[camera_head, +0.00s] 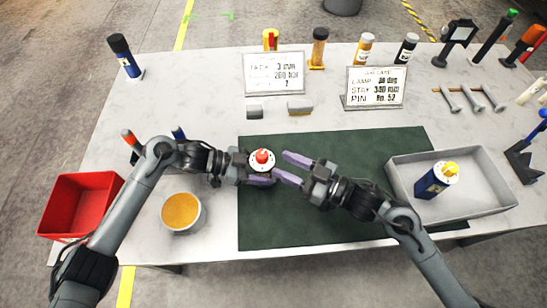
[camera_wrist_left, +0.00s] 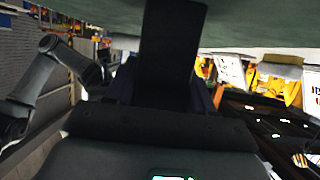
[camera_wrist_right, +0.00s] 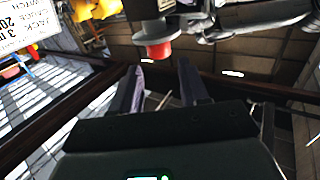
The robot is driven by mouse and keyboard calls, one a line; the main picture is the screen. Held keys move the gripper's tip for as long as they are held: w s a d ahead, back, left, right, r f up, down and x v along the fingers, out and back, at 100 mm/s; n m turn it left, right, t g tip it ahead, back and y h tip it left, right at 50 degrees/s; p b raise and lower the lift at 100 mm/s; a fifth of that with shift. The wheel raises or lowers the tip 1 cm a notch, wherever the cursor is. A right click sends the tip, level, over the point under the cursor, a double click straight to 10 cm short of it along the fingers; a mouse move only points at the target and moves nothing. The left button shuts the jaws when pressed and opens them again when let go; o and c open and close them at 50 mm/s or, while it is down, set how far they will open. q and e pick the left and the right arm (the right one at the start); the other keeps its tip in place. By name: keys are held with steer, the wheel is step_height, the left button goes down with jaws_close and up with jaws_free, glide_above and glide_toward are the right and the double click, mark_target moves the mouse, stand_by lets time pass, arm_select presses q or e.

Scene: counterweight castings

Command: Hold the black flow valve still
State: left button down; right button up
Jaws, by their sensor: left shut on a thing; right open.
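The black flow valve (camera_head: 262,158) stands on the green mat (camera_head: 330,215) and shows from above as a white disc with a red knob. My left gripper (camera_head: 257,168) is shut on it from the left. In the left wrist view a dark body (camera_wrist_left: 172,45), probably the valve, fills the middle and hides the fingertips. My right gripper (camera_head: 288,168) is open and empty just right of the valve, its purple fingers pointing at it. In the right wrist view the valve's red knob (camera_wrist_right: 158,50) and white collar show beyond the open fingers (camera_wrist_right: 160,85).
A grey tray (camera_head: 478,213) at right holds a blue bottle with a yellow top (camera_head: 437,180). A bowl (camera_head: 182,212) and red bin (camera_head: 78,205) are at left. Two signs (camera_head: 275,73) (camera_head: 375,87) and two small blocks (camera_head: 300,108) (camera_head: 254,111) stand behind the mat.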

steer(key=v, duration=0.6)
steer(key=shift+d, duration=0.15)
arm_select(q)
steer(key=shift+c, duration=1.6)
jaws_free()
steer(key=shift+w, duration=0.1)
